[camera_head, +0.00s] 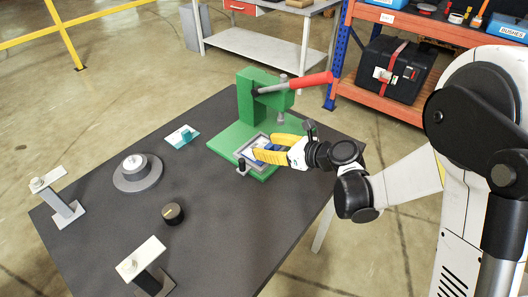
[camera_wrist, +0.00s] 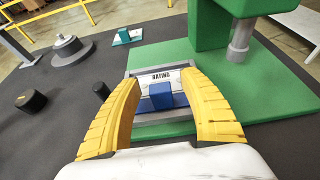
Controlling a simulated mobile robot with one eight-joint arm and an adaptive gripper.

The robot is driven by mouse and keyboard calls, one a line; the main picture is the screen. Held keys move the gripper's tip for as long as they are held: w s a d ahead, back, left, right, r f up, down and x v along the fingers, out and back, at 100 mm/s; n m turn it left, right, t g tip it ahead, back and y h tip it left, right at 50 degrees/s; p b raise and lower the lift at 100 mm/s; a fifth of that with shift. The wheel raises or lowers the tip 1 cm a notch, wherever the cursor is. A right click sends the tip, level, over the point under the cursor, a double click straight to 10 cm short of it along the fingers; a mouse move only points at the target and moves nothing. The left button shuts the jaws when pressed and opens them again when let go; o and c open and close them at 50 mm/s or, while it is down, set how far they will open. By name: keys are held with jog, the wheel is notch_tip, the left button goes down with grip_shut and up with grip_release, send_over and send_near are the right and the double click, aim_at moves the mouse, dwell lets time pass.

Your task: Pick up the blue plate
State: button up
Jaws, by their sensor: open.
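The blue plate (camera_wrist: 161,96) sits in a grey square frame on the green press base. It has a raised blue block and a pale strip lettered "RATING". In the head view the plate is mostly hidden by my fingers. My gripper (camera_wrist: 160,78) is open, its two yellow fingers on either side of the blue block with visible gaps; it also shows in the head view (camera_head: 263,148) over the frame. Whether the fingertips touch the frame, I cannot tell.
The green press (camera_head: 250,97) with a red lever rises right behind the frame. A teal plate (camera_head: 183,136), a round grey stand (camera_head: 138,174), a black knob (camera_head: 173,213) and two posts stand on the dark table. A small black peg (camera_wrist: 101,91) is beside the frame.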

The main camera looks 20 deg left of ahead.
grip_shut()
